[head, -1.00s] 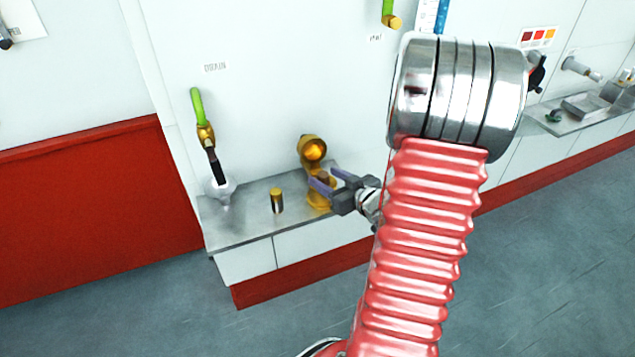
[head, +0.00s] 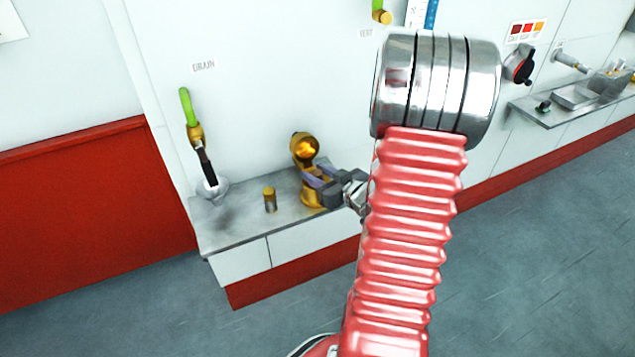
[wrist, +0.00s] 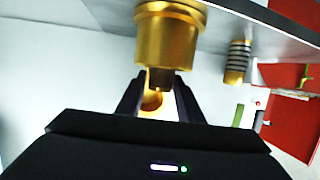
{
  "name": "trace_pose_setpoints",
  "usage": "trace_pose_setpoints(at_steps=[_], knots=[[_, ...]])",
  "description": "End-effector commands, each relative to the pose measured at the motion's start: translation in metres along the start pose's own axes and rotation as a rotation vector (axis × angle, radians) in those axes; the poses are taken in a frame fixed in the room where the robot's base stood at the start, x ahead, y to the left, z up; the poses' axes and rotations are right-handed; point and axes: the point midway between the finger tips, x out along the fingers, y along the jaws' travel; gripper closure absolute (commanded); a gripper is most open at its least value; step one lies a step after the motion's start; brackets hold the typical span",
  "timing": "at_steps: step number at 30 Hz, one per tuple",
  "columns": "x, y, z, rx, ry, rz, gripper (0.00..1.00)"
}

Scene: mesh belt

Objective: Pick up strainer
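A brass fitting (head: 312,194) with a raised round gold lid (head: 305,147) stands on the metal counter. In the wrist view, which is upside down, the fitting (wrist: 168,40) has a dark brown piece (wrist: 161,78) at its opening. This may be the strainer; I cannot tell for sure. A small gold-capped cylinder (head: 270,200) stands to the left; its dark banded side (wrist: 237,62) shows in the wrist view. My gripper (head: 316,178) is at the fitting's top, fingers apart on either side of the brown piece (wrist: 160,90). Contact is not clear.
The counter (head: 235,228) runs along the white wall. A drain funnel (head: 213,188) under a green-handled valve (head: 188,108) stands at its left end. A red panel (head: 90,205) is further left. A second shelf (head: 565,112) with parts is far right.

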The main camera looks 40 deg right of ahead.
Motion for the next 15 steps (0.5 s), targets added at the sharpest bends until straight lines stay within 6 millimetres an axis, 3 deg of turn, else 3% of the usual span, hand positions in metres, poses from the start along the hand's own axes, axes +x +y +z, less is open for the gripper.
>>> trace_pose_setpoints(at_steps=[13,15], knots=[[0.0003,-0.0007,-0.0001,0.0,0.0,-0.001,0.98],[0.0004,-0.0007,-0.0004,-0.001,0.001,-0.001,0.99]])
